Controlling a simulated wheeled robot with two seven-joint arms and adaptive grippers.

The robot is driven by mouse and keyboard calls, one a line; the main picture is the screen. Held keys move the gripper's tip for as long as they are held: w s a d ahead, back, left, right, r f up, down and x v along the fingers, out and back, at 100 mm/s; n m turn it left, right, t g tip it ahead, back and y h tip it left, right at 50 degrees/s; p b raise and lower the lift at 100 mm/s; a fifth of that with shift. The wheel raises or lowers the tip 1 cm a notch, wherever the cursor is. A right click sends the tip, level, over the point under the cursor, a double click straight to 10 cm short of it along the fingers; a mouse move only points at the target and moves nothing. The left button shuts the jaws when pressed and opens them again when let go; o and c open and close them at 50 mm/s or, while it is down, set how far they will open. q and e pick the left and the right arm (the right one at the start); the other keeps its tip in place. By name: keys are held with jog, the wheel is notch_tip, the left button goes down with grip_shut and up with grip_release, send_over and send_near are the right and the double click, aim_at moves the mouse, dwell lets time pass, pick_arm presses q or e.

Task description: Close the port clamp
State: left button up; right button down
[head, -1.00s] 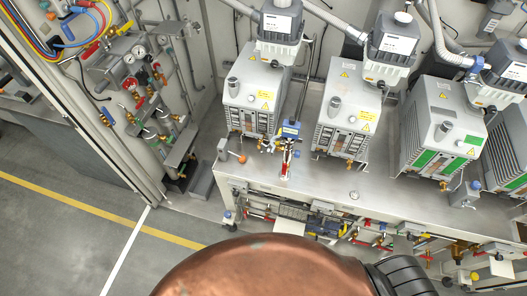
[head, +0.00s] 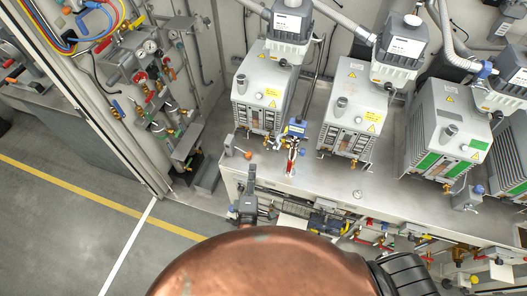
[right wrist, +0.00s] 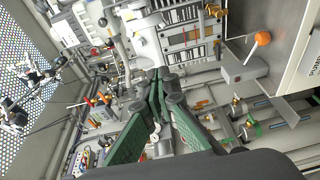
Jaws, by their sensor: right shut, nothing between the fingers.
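My right gripper (head: 249,172) shows in the head view just in front of the bench's front left edge. In the right wrist view its green-sided fingers (right wrist: 167,80) meet at the tips, shut with nothing between them. A red-handled fitting (head: 291,160) hangs below a blue-topped device (head: 296,128) between the two left pumps. It may be the port clamp, but I cannot make out its jaws or whether it is closed. The fitting stands to the right of and beyond my right gripper. My left gripper is not in view.
A small box with an orange-knobbed lever (head: 248,154) stands at the bench's left end, close to my right gripper; the knob also shows in the right wrist view (right wrist: 262,38). Pumps (head: 352,110) line the bench (head: 325,184). Valves and pipes crowd the space below. The floor (head: 70,220) at left is clear.

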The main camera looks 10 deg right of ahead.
aim_at(279, 143)
jog(key=w+d+p, duration=0.3)
jog(key=w+d, duration=0.3)
jog(key=w, duration=0.1)
jog(key=shift+r+p, duration=0.3)
dwell(0.5)
